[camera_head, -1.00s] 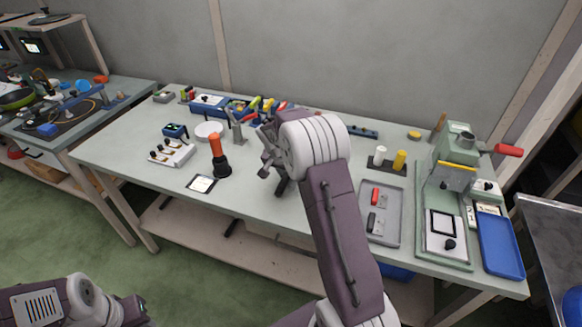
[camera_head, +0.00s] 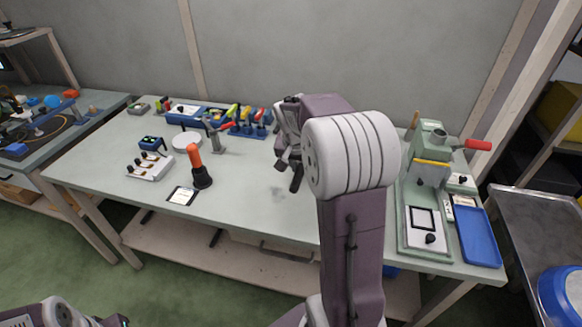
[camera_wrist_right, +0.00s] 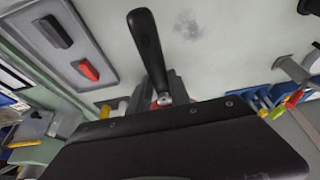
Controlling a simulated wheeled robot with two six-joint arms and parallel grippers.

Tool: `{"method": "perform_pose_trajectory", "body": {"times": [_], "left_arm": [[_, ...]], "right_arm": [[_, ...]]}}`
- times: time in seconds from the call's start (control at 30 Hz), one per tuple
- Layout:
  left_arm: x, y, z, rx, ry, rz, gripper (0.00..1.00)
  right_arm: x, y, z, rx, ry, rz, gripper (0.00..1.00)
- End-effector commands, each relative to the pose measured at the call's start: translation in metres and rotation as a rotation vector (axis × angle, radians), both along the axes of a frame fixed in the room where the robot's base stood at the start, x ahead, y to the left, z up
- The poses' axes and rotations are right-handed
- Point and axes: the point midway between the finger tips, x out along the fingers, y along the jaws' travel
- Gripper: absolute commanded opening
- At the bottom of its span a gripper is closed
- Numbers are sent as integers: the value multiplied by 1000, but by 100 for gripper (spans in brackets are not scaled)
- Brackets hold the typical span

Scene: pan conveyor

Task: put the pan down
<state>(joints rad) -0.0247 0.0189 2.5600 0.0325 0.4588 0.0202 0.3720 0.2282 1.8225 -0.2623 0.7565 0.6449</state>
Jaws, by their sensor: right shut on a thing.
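The pan (camera_wrist_right: 185,145) is held by my right gripper. In the right wrist view its dark, riveted body fills the bottom of the picture, and its black handle (camera_wrist_right: 146,42) points up over the table. My right gripper's fingers (camera_wrist_right: 168,88) are shut around the handle near its metal end, partly hidden behind the pan. In the head view my right gripper (camera_head: 291,165) hangs over the middle of the grey-green table (camera_head: 255,213); my wrist hides most of the pan. I cannot tell its height above the table. Only a part of my left arm shows at bottom left.
A green press (camera_head: 428,172) with a red lever and a blue tray (camera_head: 477,237) stand at the right. An orange-handled tool (camera_head: 199,168) stands left of my gripper. A tool rack (camera_head: 247,128) lies behind. A grey tray (camera_wrist_right: 72,32) shows in the wrist view. The front middle is bare.

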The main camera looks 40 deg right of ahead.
Motion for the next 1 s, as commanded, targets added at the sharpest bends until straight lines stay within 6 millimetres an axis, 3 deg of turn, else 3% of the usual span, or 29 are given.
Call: {"method": "perform_pose_trajectory", "body": {"times": [0.33, 0.47, 0.57, 0.8, 1.0], "left_arm": [[0, 0, 2, 0, 0, 0, 36], [0, 0, 15, 0, 0, 0, 36], [0, 0, 32, 0, 0, 0, 36], [0, 0, 63, 0, 0, 0, 36], [0, 0, 78, 0, 0, 0, 36]], "right_arm": [[1, 1, 3, -1, -3, 5, 0], [9, 18, 17, -1, -3, 49, 0], [8, 50, 23, 0, 0, 117, 0], [-11, 132, 7, 2, 3, 345, 0], [-33, 179, -13, 1, 3, 581, 0]]}}
